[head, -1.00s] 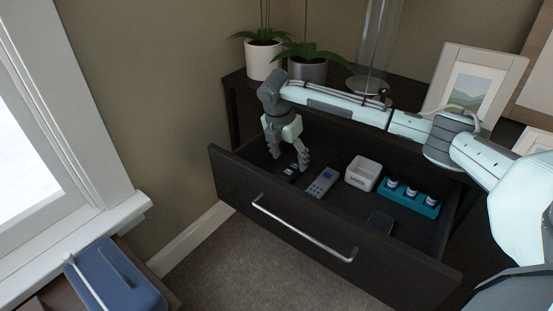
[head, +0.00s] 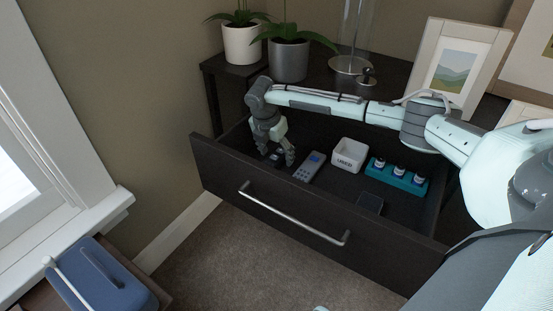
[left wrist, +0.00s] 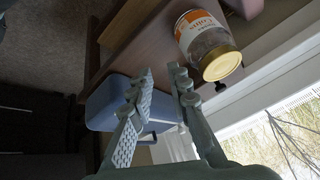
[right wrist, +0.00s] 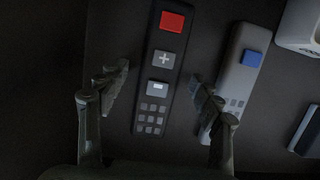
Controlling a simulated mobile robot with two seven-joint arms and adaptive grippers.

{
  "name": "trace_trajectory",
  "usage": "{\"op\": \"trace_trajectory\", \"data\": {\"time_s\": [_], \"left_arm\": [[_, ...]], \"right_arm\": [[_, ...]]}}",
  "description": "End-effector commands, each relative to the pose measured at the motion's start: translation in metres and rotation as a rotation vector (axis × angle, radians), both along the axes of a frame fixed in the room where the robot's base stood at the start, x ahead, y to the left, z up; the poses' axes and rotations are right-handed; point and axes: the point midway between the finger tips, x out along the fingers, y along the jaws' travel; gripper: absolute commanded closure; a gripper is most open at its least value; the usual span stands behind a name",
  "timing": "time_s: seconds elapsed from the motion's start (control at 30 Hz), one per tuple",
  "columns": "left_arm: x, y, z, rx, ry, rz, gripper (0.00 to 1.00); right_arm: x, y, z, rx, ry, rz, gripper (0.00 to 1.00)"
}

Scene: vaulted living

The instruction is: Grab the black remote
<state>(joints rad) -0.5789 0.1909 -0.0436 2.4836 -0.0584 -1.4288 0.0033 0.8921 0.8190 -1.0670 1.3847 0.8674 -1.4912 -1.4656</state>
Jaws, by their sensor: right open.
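The black remote (right wrist: 163,60), with a red button, a plus button and small grey keys, lies in the open drawer. In the right wrist view it lies lengthwise between my right gripper's (right wrist: 159,75) two spread fingers. In the head view my right gripper (head: 276,158) points down into the drawer's left end over this remote and partly hides it. The right gripper is open and holds nothing. My left gripper (left wrist: 162,76) has its fingers apart and empty in the left wrist view, away from the drawer.
A grey remote (head: 309,167) with a blue button lies just right of the black one. A white box (head: 349,156), a teal rack (head: 397,177) of small bottles and a dark flat item (head: 370,203) are farther right. The drawer front (head: 310,220) stands up as a wall.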

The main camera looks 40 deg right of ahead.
Motion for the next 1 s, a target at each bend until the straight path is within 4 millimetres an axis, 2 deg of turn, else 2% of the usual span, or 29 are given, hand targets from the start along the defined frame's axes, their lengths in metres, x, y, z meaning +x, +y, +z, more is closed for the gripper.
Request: {"op": "trace_trajectory", "data": {"time_s": [0.07,0.5,0.83,1.0], "left_arm": [[0.000,0.000,0.000,0.000,0.000,0.000,0.82],[0.000,0.000,0.000,0.001,0.001,0.001,0.82],[-0.002,0.001,0.000,0.002,0.008,0.002,0.82],[-0.015,0.011,-0.002,0.020,0.067,0.027,0.82]], "right_arm": [[0.000,0.000,0.000,0.000,0.000,0.000,0.38],[0.000,0.000,0.000,0.000,0.000,0.001,0.92],[-0.001,0.000,0.003,0.000,-0.001,0.000,0.92],[-0.003,-0.001,0.017,0.001,-0.003,0.000,0.92]]}}
